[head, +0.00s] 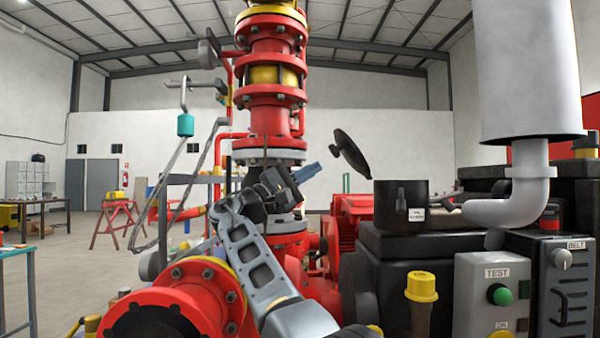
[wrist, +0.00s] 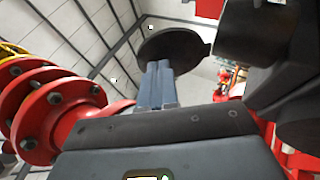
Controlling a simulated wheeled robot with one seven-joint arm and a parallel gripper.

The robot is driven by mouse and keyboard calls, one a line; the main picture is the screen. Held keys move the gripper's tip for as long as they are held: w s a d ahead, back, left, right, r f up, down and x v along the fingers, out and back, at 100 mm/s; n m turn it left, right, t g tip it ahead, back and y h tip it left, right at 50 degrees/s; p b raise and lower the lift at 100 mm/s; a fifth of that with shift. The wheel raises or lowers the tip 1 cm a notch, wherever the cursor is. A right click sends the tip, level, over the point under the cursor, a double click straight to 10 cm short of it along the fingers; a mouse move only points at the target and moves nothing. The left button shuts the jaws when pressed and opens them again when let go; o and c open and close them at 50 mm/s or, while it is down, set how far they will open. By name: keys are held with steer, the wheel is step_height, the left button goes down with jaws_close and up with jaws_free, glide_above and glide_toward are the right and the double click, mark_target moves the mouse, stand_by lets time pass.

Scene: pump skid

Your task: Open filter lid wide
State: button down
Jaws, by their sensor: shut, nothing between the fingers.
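The filter lid (head: 350,153) is a dark round disc, tilted up and standing clear of the dark filter housing (head: 402,205), to its upper left. The housing is a short cylinder with a small white label. My gripper (head: 308,172) is shut and empty, left of the lid and a little lower, apart from it in the head view. In the wrist view, the lid (wrist: 172,45) shows just beyond the fingertips of my gripper (wrist: 157,72), beside the housing (wrist: 255,35). I cannot tell there whether the fingers touch the lid. The hinge is not clear.
A red flanged pipe column (head: 272,80) rises behind my gripper. A large grey cylinder with a bent pipe (head: 525,185) stands right of the housing. A yellow-capped filler (head: 422,287) and a TEST panel (head: 492,290) are in front. Open air surrounds the lid's upper side.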

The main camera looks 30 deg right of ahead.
mark_target(348, 140)
steer(key=p+x, duration=0.1)
steer(key=x, duration=0.9)
steer(key=shift+p, duration=0.35)
steer(key=r+y+p, duration=0.1)
steer(key=s+d+r+m+g+y+p, duration=0.1)
steer(key=r+p, duration=0.1)
steer(key=shift+d+m, duration=0.15)
steer(key=shift+m, duration=0.15)
steer(key=s+d+m+y+p, duration=0.1)
steer(key=y+p, duration=0.1)
steer(key=shift+d+y+p, duration=0.2)
steer(key=shift+y+p, duration=0.1)
steer(key=shift+a, duration=0.1)
